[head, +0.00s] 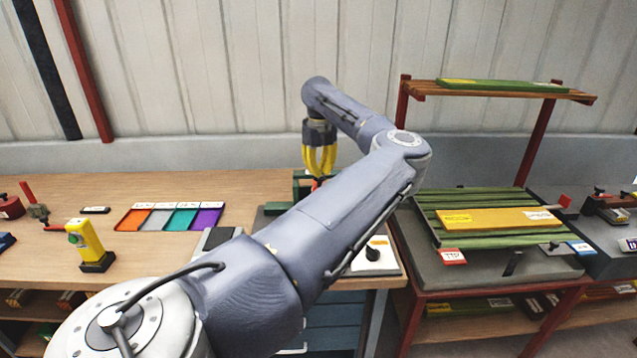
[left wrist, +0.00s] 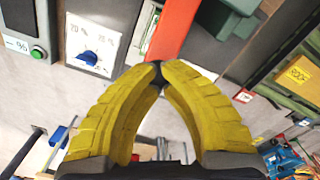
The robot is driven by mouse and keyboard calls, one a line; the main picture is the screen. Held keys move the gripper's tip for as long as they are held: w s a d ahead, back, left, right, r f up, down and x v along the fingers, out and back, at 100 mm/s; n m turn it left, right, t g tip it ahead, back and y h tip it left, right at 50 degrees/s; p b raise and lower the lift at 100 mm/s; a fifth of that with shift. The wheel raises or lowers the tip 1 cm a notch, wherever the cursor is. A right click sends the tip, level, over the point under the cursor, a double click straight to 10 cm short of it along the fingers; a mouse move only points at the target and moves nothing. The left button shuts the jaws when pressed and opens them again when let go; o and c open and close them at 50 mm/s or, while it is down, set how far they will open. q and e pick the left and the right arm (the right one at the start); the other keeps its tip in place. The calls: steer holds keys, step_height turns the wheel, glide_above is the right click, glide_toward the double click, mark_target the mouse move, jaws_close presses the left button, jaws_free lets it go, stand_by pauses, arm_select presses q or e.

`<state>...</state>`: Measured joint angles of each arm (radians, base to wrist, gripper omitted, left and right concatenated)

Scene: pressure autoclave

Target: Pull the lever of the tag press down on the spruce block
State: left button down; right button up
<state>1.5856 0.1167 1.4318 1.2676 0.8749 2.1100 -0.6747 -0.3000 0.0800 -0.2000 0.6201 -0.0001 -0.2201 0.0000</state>
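My left gripper (head: 318,174) hangs fingers-down above the back of the bench, and its yellow fingertips meet in the left wrist view (left wrist: 158,66). A red lever (left wrist: 177,28) runs up from behind the fingertips; a small red piece of it (head: 315,184) shows just below them in the head view. I cannot tell whether they touch it. The green tag press body (head: 301,186) is mostly hidden by my left arm; a green part (left wrist: 232,18) shows right of the lever. I cannot make out the spruce block. My right gripper is out of view.
A dial panel (left wrist: 95,50) lies near the gripper. At right, a rack (head: 538,128) stands over green slats bearing an orange-yellow board (head: 495,219).

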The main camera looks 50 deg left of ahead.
arm_select(q)
steer(key=shift+r, duration=2)
